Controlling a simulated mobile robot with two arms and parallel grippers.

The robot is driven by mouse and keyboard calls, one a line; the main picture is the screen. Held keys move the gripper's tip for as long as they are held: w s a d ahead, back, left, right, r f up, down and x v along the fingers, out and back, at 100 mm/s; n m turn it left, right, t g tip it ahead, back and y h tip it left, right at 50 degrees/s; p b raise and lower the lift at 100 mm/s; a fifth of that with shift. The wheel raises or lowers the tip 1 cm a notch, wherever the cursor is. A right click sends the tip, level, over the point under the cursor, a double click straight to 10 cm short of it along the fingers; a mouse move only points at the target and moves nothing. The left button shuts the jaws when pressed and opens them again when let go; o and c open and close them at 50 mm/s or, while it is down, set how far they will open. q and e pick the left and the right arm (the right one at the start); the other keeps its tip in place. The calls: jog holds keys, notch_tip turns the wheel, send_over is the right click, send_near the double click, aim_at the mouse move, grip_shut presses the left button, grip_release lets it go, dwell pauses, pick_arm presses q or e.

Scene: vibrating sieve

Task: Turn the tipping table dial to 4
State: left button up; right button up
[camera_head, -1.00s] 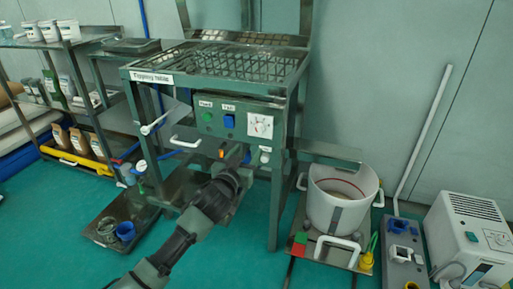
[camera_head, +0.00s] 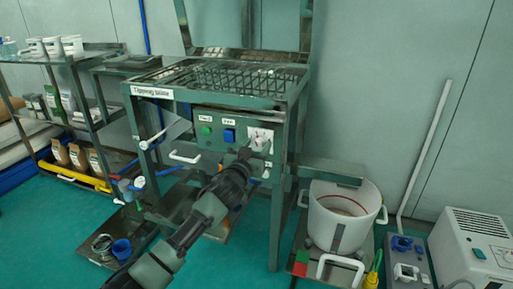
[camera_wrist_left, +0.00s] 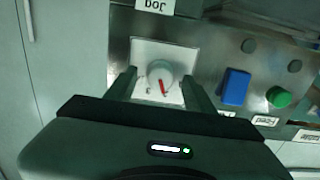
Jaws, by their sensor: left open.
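The tipping table (camera_head: 165,92) stands in the middle of the head view, with a grid top and a control panel on its front. Its dial (camera_wrist_left: 160,73) is a round pale knob with a red pointer on a white square plate. In the wrist view the pointer aims down and slightly right; the scale numbers are too small to read. My left gripper (camera_wrist_left: 160,88) is open, with one finger on each side of the dial; I cannot tell whether they touch it. In the head view my left gripper (camera_head: 256,147) partly covers the dial plate (camera_head: 262,133). My right gripper is out of view.
A blue button (camera_wrist_left: 235,87) and a green button (camera_wrist_left: 279,97) sit beside the dial. A white bucket (camera_head: 340,218) stands at the right, near a white machine (camera_head: 475,245). A shelf with bottles and tubs (camera_head: 72,45) stands at the left.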

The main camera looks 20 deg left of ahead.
pick_arm(q)
grip_shut()
jog(key=shift+m, duration=0.3)
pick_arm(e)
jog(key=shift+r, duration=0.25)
pick_arm(q)
jog(key=m+p, duration=0.2)
jog(key=shift+m, duration=0.4)
jog(key=m+p, duration=0.2)
jog(key=m, duration=0.1)
jog(key=shift+d+m, duration=0.1)
jog(key=shift+m, duration=0.2)
jog(key=m+p, duration=0.1)
jog(key=m, duration=0.4)
jog(key=shift+f, duration=0.15)
jog(key=m+p, duration=0.1)
jog(key=m, duration=0.4)
jog(key=shift+d+f+m+p, duration=0.1)
jog(key=shift+f+m+p, duration=0.05)
jog(key=shift+m+p, duration=0.2)
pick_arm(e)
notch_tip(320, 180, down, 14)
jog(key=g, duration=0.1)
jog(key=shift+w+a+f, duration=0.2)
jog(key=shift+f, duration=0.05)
pick_arm(q)
jog(key=shift+m, duration=0.25)
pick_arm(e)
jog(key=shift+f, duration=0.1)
